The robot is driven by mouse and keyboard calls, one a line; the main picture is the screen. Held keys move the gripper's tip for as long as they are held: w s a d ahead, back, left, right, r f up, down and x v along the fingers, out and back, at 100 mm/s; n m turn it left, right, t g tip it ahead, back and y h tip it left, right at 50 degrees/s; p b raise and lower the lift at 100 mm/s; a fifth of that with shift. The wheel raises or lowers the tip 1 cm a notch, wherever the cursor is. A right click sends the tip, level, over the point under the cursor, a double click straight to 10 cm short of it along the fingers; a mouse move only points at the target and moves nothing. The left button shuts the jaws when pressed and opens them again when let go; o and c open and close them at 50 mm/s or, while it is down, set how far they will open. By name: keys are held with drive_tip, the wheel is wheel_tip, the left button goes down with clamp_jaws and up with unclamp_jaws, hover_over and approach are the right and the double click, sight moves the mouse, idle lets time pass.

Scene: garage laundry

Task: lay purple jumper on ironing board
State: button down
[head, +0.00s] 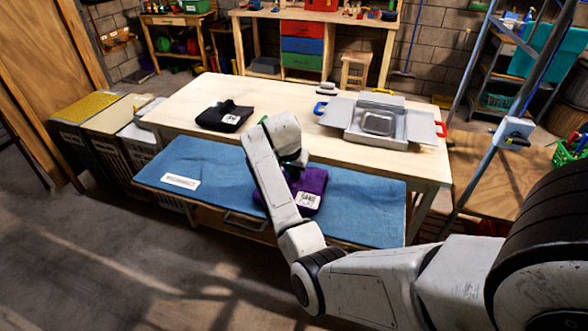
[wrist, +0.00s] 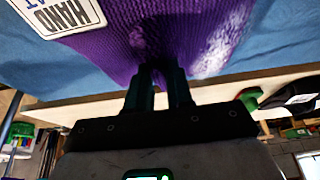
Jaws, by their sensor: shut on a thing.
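The purple jumper (head: 313,181), folded with a white label, shows over the right half of the blue ironing board (head: 215,170). My arm hides its left part in the head view. In the wrist view the jumper (wrist: 150,35) fills the upper middle with the blue board cover (wrist: 285,45) behind it. My gripper (wrist: 160,72) is shut on the jumper's edge. Its fingertips are mostly hidden by my arm in the head view. I cannot tell whether the jumper rests on the board or hangs just above it.
A white label (head: 180,181) lies on the board's left end. Behind the board is a wooden table (head: 265,105) with a folded black garment (head: 224,116) and a grey metal box (head: 378,122). Bins (head: 95,125) stand at left. A ladder (head: 478,110) stands at right.

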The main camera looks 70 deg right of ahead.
drive_tip(key=c, duration=1)
unclamp_jaws()
drive_tip(key=v, duration=1.2)
drive_tip(key=s+a+f+n+y, duration=0.1)
drive_tip(key=s+a+f+n, duration=0.25)
drive_tip(key=a+f, duration=0.3)
drive_tip(key=s+a+f+n+t, duration=0.1)
drive_tip(key=s+a+f+n, duration=0.1)
drive_tip(key=a+f+n, duration=0.45)
drive_tip(key=s+a+f+n+y, duration=0.1)
drive_tip(key=s+a+f+n, duration=0.2)
drive_tip(key=a, duration=0.5)
drive_tip(key=s+a+f+n, duration=0.1)
drive_tip(key=s+a, duration=0.2)
drive_tip(key=s+a+f+n+y, duration=0.1)
drive_tip(key=s+a, duration=0.1)
drive_tip(key=a, duration=0.1)
drive_tip(key=s+a+f+n+y, duration=0.1)
drive_tip(key=s+a, duration=0.2)
drive_tip(key=a, duration=0.1)
drive_tip(key=shift+s+f+n+b, duration=0.3)
drive_tip(key=shift+f+b, duration=0.05)
drive_tip(key=shift+f, duration=0.05)
